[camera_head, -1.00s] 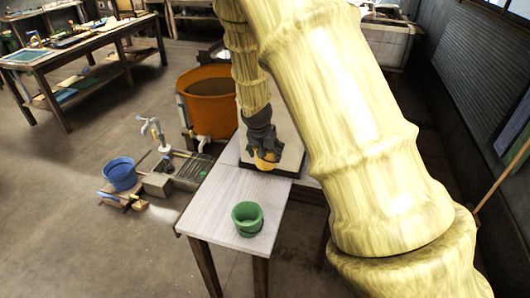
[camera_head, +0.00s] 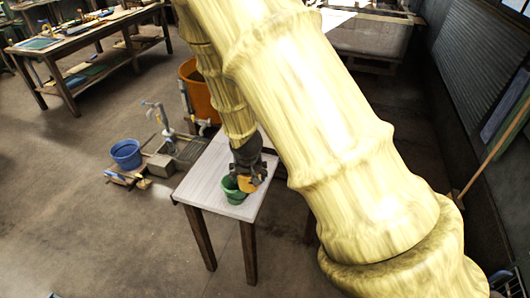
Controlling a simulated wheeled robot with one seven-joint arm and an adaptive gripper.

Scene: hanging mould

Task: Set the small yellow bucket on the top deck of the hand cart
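The small yellow bucket (camera_head: 246,184) is at the tip of my gripper (camera_head: 248,176), partly covered by the dark fingers, which look shut on it. They are over the pale plank-topped table (camera_head: 208,175), just right of a green bucket (camera_head: 232,194) standing there. In this view the yellow bucket overlaps the green one's right edge; I cannot tell whether they touch or how high the yellow one is. I cannot make out a hand cart for certain; my arm hides much of the middle and right.
A large orange tub (camera_head: 198,92) stands behind the table. Left are a tap (camera_head: 158,118), a blue bucket (camera_head: 126,154) and a grey block (camera_head: 160,165) at floor level. A long workbench (camera_head: 75,50) is at the far left. Open floor lies front left.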

